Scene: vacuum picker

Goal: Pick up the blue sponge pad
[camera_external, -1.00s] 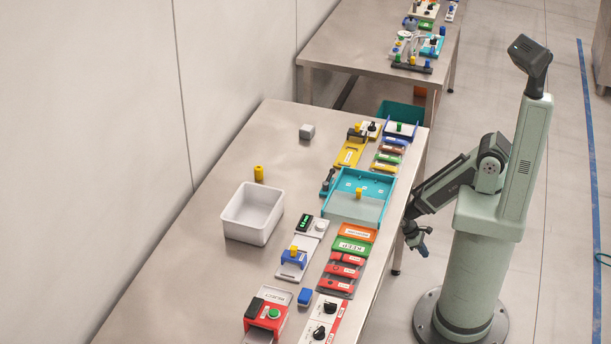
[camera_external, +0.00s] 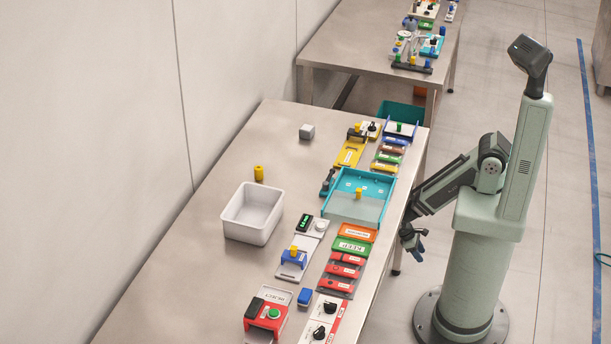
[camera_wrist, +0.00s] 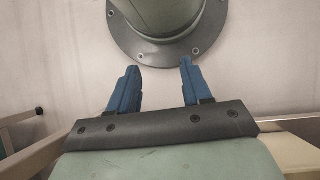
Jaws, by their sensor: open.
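A small blue block (camera_external: 305,297), which looks like the blue sponge pad, lies on the near part of the table, between the red device with the green button and the white-and-red panel with black knobs. My gripper (camera_external: 416,247) hangs beside the table's right edge, below the tabletop level and well away from the blue block. In the wrist view its two blue fingers (camera_wrist: 158,78) are apart with nothing between them. The wrist view shows the floor and my base, and no blue block.
The metal table (camera_external: 190,260) carries a white bin (camera_external: 238,232), a teal tray (camera_external: 333,208), a yellow cylinder (camera_external: 259,173) and a grey cube (camera_external: 306,131). Labelled panels and devices line its right side. The left part is clear. A second table (camera_external: 340,45) stands behind.

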